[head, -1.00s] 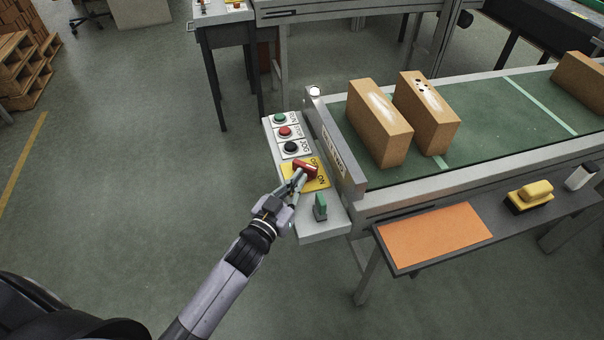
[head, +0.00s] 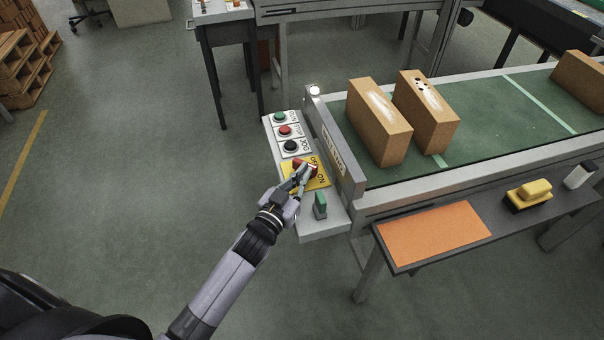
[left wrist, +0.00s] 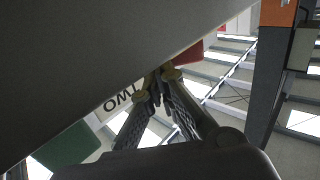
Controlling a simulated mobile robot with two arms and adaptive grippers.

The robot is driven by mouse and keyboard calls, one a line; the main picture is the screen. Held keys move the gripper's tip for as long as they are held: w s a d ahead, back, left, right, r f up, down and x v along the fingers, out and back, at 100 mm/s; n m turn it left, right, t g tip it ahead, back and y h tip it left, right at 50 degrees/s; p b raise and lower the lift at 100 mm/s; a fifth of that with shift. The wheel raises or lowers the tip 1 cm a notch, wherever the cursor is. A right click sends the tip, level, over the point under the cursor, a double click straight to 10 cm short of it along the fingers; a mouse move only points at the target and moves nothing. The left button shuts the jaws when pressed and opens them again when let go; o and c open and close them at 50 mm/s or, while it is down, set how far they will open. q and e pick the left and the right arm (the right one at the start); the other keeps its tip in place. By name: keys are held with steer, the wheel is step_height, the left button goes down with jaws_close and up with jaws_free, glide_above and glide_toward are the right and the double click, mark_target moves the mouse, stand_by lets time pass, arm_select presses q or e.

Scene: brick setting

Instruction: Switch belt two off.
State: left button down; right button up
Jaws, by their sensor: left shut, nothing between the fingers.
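The control panel (head: 322,222) of belt two stands at the belt's near left end. A red rotary switch handle (head: 299,166) sits on a yellow plate (head: 319,184) marked OFF and ON. My left gripper (head: 306,172) is shut and empty, with its fingertips close against the handle and partly covering it. I cannot tell for certain whether they touch or which mark the handle points to. In the left wrist view the shut fingertips (left wrist: 158,76) show beside a red part (left wrist: 189,54), under a large grey surface. My right gripper is not in view.
Green (head: 280,118), red (head: 285,131) and black (head: 291,146) buttons sit above the switch. A green lever (head: 320,205) stands close below it. The "TWO" sign plate (head: 337,150) rises at the right. Boxes (head: 380,122) stand on the belt (head: 490,110).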

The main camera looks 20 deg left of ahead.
arm_select(q)
steer(key=shift+w+d+r+p, duration=0.15)
steer(key=shift+d+p, duration=0.35)
stand_by(0.7)
steer(key=shift+w+d+p, duration=0.4)
steer(key=shift+d+p, duration=0.05)
steer(key=shift+d, duration=0.1)
stand_by(0.3)
stand_by(0.4)
steer(key=s+a, duration=0.2)
steer(key=s, duration=0.9)
steer(key=shift+s+a, duration=0.15)
steer(key=shift+s, duration=0.25)
